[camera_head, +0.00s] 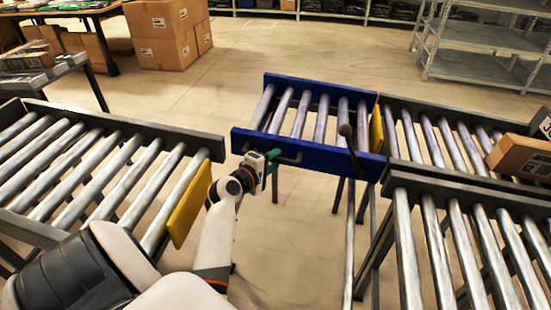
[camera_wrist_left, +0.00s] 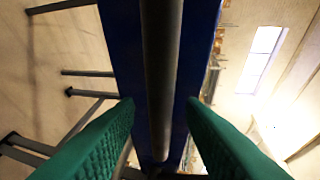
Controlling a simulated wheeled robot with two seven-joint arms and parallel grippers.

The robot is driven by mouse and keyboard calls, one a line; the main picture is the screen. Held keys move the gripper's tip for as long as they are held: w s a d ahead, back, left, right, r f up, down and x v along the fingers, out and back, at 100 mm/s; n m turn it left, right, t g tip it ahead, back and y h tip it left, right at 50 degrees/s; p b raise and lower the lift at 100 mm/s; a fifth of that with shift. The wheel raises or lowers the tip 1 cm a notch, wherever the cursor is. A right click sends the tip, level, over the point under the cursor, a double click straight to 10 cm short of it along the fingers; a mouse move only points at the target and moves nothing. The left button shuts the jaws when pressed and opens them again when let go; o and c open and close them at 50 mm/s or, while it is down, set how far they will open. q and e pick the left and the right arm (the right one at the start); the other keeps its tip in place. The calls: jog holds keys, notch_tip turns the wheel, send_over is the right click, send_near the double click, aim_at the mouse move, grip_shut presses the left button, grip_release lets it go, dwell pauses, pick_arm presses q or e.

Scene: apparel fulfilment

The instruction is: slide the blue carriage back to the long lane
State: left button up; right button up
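The blue carriage (camera_head: 310,151), a short roller section with blue side rails, stands in the middle of the head view. Its right end is against a right-hand lane, by a yellow plate (camera_head: 376,130). A dark handle bar (camera_head: 288,159) is on its near rail. My left gripper (camera_head: 273,160) is at this handle, near the carriage's left end. In the left wrist view the green fingers (camera_wrist_left: 161,103) are apart, on either side of the dark bar (camera_wrist_left: 162,70), with the blue rail (camera_wrist_left: 122,40) behind. Gaps show between bar and fingertips. My right gripper is not in view.
A roller lane (camera_head: 55,165) on the left ends at another yellow plate (camera_head: 189,204), with open floor between it and the carriage. Two lanes lie right, far (camera_head: 440,108) and near (camera_head: 460,185). A dark knobbed lever (camera_head: 346,131) stands by the carriage. A carton (camera_head: 520,157) lies right.

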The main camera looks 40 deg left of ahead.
pick_arm(q)
jog(key=shift+x, duration=0.75)
grip_shut()
